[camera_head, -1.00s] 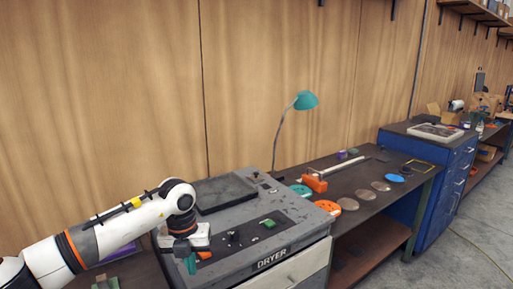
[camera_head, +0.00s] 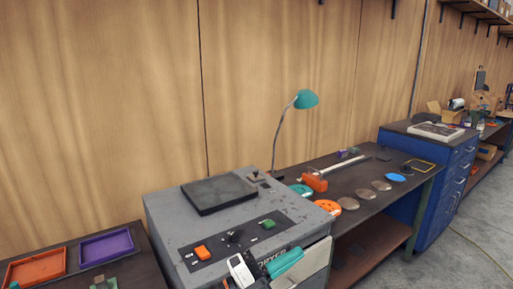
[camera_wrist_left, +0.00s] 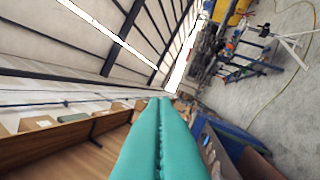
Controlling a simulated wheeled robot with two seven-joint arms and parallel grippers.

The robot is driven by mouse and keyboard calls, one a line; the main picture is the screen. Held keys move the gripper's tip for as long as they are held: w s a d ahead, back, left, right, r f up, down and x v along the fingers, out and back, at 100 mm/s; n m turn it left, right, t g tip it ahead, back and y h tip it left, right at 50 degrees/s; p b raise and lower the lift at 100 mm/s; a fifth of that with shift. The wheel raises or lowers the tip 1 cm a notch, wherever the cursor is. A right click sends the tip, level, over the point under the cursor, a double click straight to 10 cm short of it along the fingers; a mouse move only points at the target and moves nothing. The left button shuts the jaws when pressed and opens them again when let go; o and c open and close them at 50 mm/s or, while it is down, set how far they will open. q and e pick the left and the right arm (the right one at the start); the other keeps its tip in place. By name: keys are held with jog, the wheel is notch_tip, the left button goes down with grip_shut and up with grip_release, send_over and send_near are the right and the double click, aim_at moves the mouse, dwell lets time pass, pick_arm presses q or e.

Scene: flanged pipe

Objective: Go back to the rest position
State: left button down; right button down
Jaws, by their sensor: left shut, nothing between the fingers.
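My left gripper (camera_head: 284,262) shows at the bottom of the head view, in front of the dryer's front face. Its teal fingers are together with nothing between them. In the left wrist view the teal fingers (camera_wrist_left: 160,135) lie side by side, pointing up towards the shelves and ceiling. Most of my left arm is out of the head view. My right gripper is in neither view.
The grey dryer (camera_head: 165,215) has an orange button (camera_head: 202,253), a green button (camera_head: 268,224) and a dark lid (camera_head: 220,193). An orange tray (camera_head: 36,268) and a purple tray (camera_head: 106,246) lie left. A teal lamp (camera_head: 306,99) and blue cabinet (camera_head: 427,205) stand right.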

pick_arm(q)
jog(key=a+f+n+t+y, duration=0.4)
jog(key=a+f+n+y, duration=0.2)
jog(key=a+n+y, duration=0.4)
jog(key=a+f+n+t+y, duration=0.45)
jog(key=a+n+y, duration=0.35)
jog(key=n, duration=0.3)
jog(key=s+a+f+n+g+y, duration=0.25)
jog(key=s+a+f+g, duration=0.3)
jog(key=f, duration=0.35)
jog(key=s+a+f+n+g, duration=0.15)
jog(key=s+f+g, duration=0.25)
jog(key=s, duration=0.6)
jog(key=s+a+f+g, duration=0.2)
jog(key=s+f+g, duration=0.3)
jog(key=s, duration=0.4)
notch_tip(320, 180, down, 24)
jog(key=s+a+f+g, duration=0.2)
jog(key=s+f, duration=1.5)
jog(key=shift+s+a+f, duration=0.3)
jog(key=shift+a+f, duration=0.05)
